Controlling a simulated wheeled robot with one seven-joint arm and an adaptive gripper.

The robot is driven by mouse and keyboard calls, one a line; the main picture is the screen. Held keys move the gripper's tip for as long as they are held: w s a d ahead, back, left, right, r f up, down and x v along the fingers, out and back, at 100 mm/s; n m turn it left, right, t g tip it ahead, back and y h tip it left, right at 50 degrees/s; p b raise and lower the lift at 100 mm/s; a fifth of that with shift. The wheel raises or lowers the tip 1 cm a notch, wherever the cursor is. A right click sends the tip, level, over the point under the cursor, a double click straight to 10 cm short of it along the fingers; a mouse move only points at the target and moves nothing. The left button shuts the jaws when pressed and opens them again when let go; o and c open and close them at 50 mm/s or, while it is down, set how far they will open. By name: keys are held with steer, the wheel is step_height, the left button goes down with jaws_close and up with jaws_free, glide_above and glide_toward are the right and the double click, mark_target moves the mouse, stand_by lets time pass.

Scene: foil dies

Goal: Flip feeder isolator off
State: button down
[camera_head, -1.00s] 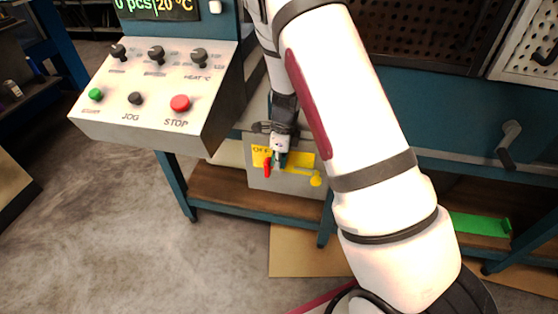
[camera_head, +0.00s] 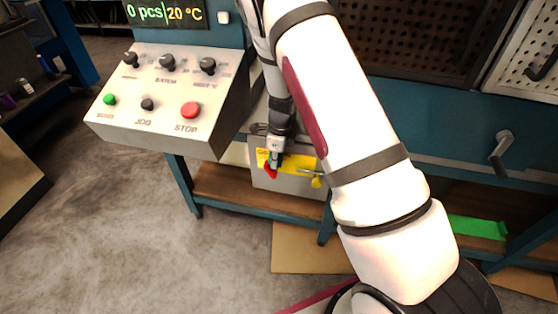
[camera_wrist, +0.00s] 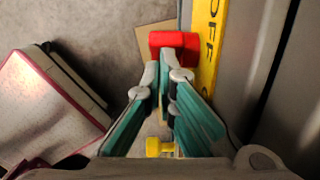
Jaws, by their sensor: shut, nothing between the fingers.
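The feeder isolator is a grey box (camera_head: 292,184) low under the bench, with a yellow plate (camera_head: 299,163). Its red handle (camera_head: 270,171) is at the left end of the plate, partly hidden by my gripper (camera_head: 274,162). In the wrist view the red handle (camera_wrist: 172,41) lies just beyond my closed fingertips (camera_wrist: 165,72), close to or touching them; I cannot tell which. The yellow plate (camera_wrist: 209,45) with the letters "OFF" runs along the right of the handle. My gripper is shut and empty.
A yellow knob (camera_head: 317,181) sticks out at the box's right; a yellow piece (camera_wrist: 158,147) shows below the fingers in the wrist view. The sloped control panel (camera_head: 165,95) with its red STOP button (camera_head: 190,110) overhangs to the left. Open floor (camera_head: 110,225) lies in front.

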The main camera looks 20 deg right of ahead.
mark_target(264, 165)
steer(key=shift+w+a+r+p, duration=0.1)
steer(key=shift+w+a+p, duration=0.35)
steer(key=shift+a, duration=0.3)
steer(key=shift+w+a, duration=0.55)
steer(key=shift+a, duration=0.1)
steer(key=shift+w+a+f, duration=0.1)
steer(key=shift+f, duration=0.15)
stand_by(1.0)
steer(key=shift+r, duration=0.15)
steer(key=r, duration=0.7)
steer(key=d+r, duration=0.1)
steer(key=r, duration=0.3)
steer(key=shift+s+r, duration=0.35)
steer(key=shift+s, duration=0.05)
